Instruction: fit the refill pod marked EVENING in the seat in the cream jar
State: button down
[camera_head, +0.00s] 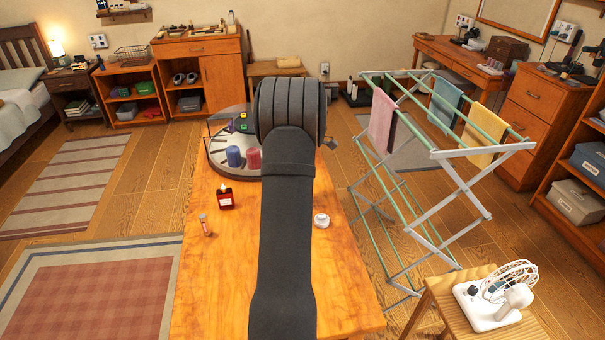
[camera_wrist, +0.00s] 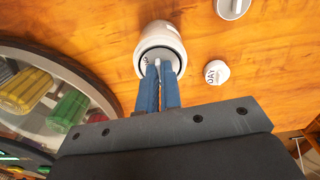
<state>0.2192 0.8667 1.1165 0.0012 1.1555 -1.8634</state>
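The cream jar (camera_wrist: 161,36) is white and stands on the wooden table in the wrist view, its mouth facing my gripper. My gripper (camera_wrist: 161,70) has two blue fingers close together at the jar's mouth, with a thin pale piece between them. That piece appears to belong to a pale refill pod (camera_wrist: 147,63) in the mouth, inside a dark ring. Only a bit of its lettering shows; the fingers hide the rest. I cannot tell whether it is fully seated. A white pod marked DAY (camera_wrist: 216,72) lies on the table to the right. My arm hides jar and gripper in the head view.
A white round lid or disc (camera_wrist: 232,7) lies near the wrist view's top edge. A round tray (camera_wrist: 88,75) with coloured cylinders stands at left. On the table (camera_head: 210,290), a red candle jar (camera_head: 226,200) and a small vial (camera_head: 205,226) stand left of my arm.

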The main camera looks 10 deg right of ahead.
jog(key=shift+f, duration=0.75)
dwell(0.6)
jog(key=c, duration=2)
grip_release()
jog(key=shift+r, duration=3)
jog(key=o, duration=0.6)
